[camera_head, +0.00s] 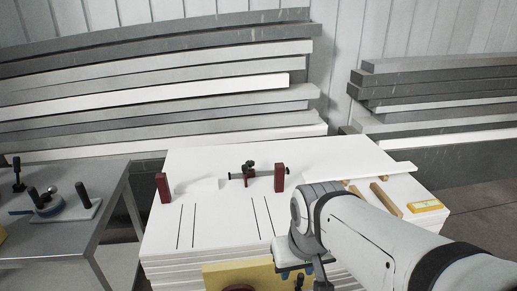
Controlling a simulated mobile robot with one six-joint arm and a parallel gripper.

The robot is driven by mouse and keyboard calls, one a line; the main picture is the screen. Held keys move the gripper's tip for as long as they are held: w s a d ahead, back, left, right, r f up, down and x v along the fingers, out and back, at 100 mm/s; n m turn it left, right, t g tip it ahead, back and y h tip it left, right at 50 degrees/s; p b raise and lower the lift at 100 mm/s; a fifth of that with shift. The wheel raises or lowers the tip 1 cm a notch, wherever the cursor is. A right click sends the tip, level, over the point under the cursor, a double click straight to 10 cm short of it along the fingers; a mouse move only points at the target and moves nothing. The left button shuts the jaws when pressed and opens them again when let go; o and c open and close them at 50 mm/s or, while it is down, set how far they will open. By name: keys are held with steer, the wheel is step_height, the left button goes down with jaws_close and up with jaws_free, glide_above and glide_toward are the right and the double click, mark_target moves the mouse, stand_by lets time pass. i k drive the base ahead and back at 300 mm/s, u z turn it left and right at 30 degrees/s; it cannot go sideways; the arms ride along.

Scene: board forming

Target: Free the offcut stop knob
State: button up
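A black clamp-like fitting with a small upright knob (249,168) stands on the white board stack (220,213), on a thin dark bar. It may be the offcut stop; I cannot tell for sure. A dark red block (280,178) stands just right of it, and another dark red block (163,188) stands at the stack's left edge. My gripper (305,279) is at the bottom centre, in front of the stack and nearer than the fitting, apart from it. Its fingers are mostly cut off by the frame's lower edge, so its opening is hidden.
A yellow panel (225,276) with dark round parts is at the stack's front, partly cut off. Wooden strips (386,199) and a yellow level-like item (425,206) lie at right. A metal table (85,225) with a black-knobbed device (50,205) is left. Stacked boards line the wall.

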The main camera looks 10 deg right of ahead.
mark_target(250, 163)
steer(key=i, duration=1)
steer(key=z, duration=0.05)
